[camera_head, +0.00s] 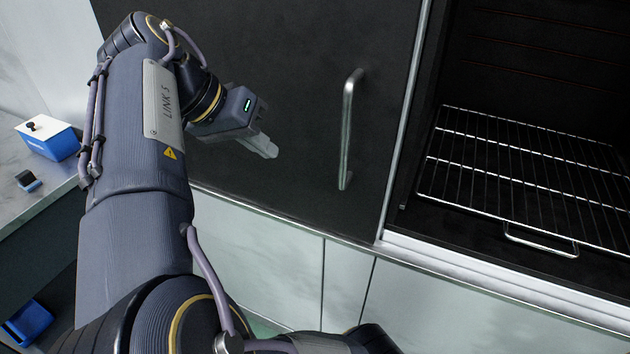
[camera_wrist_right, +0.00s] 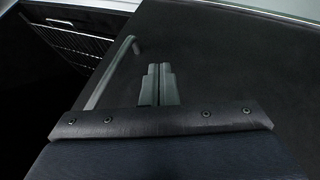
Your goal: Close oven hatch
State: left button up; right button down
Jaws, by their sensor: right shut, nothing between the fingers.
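The oven hatch (camera_head: 290,60) is a dark flat panel to the left of the oven opening, with a vertical metal handle (camera_head: 347,130) near its right edge. The oven cavity (camera_head: 540,75) stands open at the right. My right gripper (camera_head: 268,150) is shut and empty in front of the panel, left of the handle and apart from it. In the right wrist view, its closed fingers (camera_wrist_right: 158,84) are over the dark panel, and the handle (camera_wrist_right: 108,75) is just to their left. My left gripper is not in view.
A wire rack (camera_head: 520,170) lies in the oven cavity, with a loop handle at its front. Pale cabinet fronts (camera_head: 270,250) are below. A blue box with a white lid (camera_head: 50,138) and a small dark item (camera_head: 28,181) sit on the counter at left. A blue bin (camera_head: 28,322) is lower left.

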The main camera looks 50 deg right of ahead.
jog(key=s+d+f+p, duration=0.1)
jog(key=s+d+f, duration=0.4)
jog(key=d+f, duration=0.3)
jog(key=shift+s+f+m+g, duration=0.15)
jog(key=shift+f+m+g, duration=0.15)
jog(key=shift+g, duration=0.1)
